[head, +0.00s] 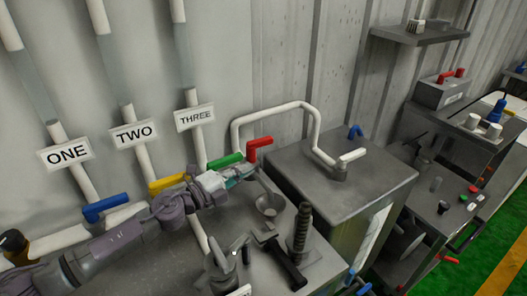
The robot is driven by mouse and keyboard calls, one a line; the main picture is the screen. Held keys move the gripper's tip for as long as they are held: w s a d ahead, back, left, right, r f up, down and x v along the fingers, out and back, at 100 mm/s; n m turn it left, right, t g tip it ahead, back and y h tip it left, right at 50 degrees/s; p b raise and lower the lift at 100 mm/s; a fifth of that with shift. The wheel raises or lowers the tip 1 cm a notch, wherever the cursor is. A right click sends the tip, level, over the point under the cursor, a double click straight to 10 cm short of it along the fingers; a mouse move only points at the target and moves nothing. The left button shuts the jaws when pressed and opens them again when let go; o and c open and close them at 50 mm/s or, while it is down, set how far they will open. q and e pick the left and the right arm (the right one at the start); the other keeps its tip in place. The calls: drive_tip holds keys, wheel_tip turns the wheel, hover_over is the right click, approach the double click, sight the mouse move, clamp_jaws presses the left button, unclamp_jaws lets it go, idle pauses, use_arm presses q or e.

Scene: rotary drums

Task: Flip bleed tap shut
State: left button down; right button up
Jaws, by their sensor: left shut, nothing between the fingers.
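No tap here carries a readable "bleed" label, so I cannot tell for certain which one is the bleed tap. A red lever handle (260,144) stands upright at the right end of the pipe row. A green lever (225,160), a yellow lever (167,183) and a blue lever (105,207) lie to its left. My left gripper (250,172) is shut and empty, just below the red handle and right of the green lever. Whether it touches either one is unclear. My left arm hides part of the pipes behind it.
Signs ONE, TWO and THREE (194,118) hang on the pipes. A grey box (300,172) with a white bent pipe, a white lever (352,155) and a small blue lever (355,131) stands to the right. A threaded post (301,228) rises from the bench in front.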

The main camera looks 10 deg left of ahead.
sight(273, 141)
use_arm(q)
drive_tip(key=w+d, duration=0.2)
drive_tip(key=w, duration=0.8)
drive_tip(key=shift+w+d, duration=0.2)
drive_tip(key=shift+d, duration=0.1)
use_arm(e)
drive_tip(key=shift+s+a+r, duration=0.15)
drive_tip(key=shift+s+r, duration=0.15)
drive_tip(key=shift+s, duration=0.45)
use_arm(q)
drive_tip(key=shift+w+a+r, duration=0.1)
drive_tip(key=shift+w+a, duration=0.15)
drive_tip(key=shift+w, duration=0.2)
use_arm(e)
drive_tip(key=shift+f, duration=0.1)
